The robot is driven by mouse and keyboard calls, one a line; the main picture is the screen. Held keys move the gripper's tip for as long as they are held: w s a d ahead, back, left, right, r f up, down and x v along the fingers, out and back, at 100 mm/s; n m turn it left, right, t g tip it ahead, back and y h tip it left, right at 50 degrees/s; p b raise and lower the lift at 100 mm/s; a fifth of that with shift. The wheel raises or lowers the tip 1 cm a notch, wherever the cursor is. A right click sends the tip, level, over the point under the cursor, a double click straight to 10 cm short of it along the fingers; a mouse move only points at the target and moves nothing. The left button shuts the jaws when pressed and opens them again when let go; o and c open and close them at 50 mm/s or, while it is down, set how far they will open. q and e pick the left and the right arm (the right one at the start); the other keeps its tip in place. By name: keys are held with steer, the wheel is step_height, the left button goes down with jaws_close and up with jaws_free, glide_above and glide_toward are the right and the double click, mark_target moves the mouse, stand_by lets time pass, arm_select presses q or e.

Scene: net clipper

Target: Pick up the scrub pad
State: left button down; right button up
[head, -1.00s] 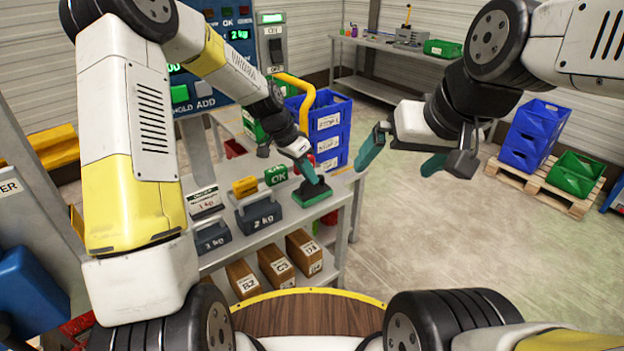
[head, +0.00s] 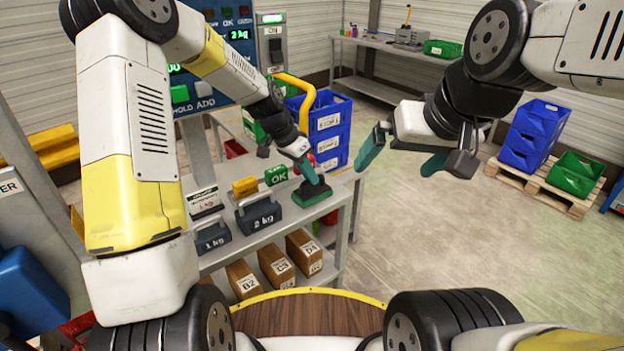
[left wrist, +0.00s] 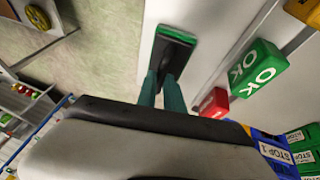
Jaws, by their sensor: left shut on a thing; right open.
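The scrub pad (head: 311,196) is a dark block with a green base and a raised grip on top. It sits at the right end of the grey bench, and it also shows in the left wrist view (left wrist: 172,50). My left gripper (head: 309,175) comes down from above and is shut on the pad's grip. In the left wrist view its two teal fingers (left wrist: 162,88) reach to the pad. The pad appears to be still on the bench top. My right gripper (head: 402,155) is open and empty, in the air over the floor to the right.
A green OK block (head: 276,175), a yellow block (head: 245,187) and dark weights marked 2 kg (head: 259,214) and 1 kg (head: 212,238) stand left of the pad. Blue crates (head: 328,124) stand behind. Boxes (head: 276,266) fill the lower shelf.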

arm_select(q)
step_height(320, 180, up, 10)
steer(key=c, duration=2.1)
jaws_free()
jaws_close()
